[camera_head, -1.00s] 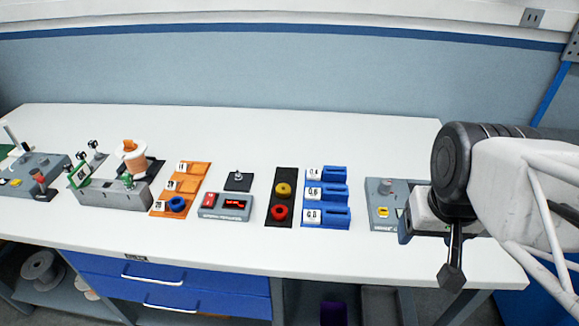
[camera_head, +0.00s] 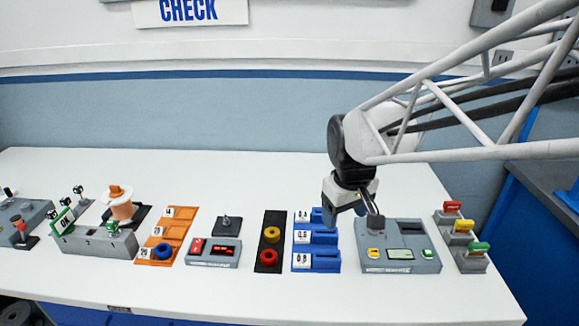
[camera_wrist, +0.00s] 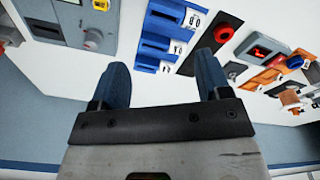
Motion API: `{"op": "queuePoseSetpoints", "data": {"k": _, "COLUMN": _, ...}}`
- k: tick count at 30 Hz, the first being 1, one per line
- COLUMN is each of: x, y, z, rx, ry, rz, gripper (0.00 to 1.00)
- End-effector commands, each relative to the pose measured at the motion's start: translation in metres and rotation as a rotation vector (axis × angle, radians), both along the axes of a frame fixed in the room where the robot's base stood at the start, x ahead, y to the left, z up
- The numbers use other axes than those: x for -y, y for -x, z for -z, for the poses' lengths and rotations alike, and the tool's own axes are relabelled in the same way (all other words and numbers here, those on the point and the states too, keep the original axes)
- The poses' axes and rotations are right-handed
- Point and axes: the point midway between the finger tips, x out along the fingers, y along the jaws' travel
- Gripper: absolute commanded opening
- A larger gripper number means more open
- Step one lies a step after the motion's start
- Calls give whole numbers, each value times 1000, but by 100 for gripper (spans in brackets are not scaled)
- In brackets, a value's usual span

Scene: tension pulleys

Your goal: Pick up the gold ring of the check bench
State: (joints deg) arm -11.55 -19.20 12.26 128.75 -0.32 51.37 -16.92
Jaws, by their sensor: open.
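The gold ring (camera_head: 271,234) lies on a black tray (camera_head: 261,252), behind a red ring (camera_head: 269,257), in the head view. In the wrist view the red ring (camera_wrist: 222,34) shows on the black tray, and the gold ring is not visible; my right-hand finger covers part of that tray. My gripper (camera_head: 350,210) is open and empty. It is above the bench, to the right of the gold ring, near the blue holders and the grey tester. In the wrist view my two fingers stand apart with bench between them (camera_wrist: 161,66).
Blue labelled holders (camera_head: 325,262) stand between the black tray and the grey tester (camera_head: 398,255). A red-display device (camera_head: 213,252) and orange trays (camera_head: 160,246) are left of the tray. Colored-top blocks (camera_head: 466,240) stand far right. The bench behind is clear.

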Motion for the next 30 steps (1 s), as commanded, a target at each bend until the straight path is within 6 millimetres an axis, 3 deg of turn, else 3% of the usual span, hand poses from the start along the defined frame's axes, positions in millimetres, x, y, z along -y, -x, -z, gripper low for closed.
{"op": "queuePoseSetpoints", "data": {"k": 6, "x": -43, "y": -45, "z": 23, "rx": -33, "ry": 16, "rz": -150, "gripper": 70}}
{"op": "queuePoseSetpoints", "data": {"k": 18, "x": -130, "y": -109, "z": 79, "rx": -86, "ry": 41, "rz": -419, "gripper": 70}}
{"op": "queuePoseSetpoints", "data": {"k": 24, "x": -162, "y": -127, "z": 102, "rx": -104, "ry": 48, "rz": -512, "gripper": 70}}
{"op": "queuePoseSetpoints", "data": {"k": 30, "x": -175, "y": -133, "z": 111, "rx": -109, "ry": 51, "rz": -547, "gripper": 70}}
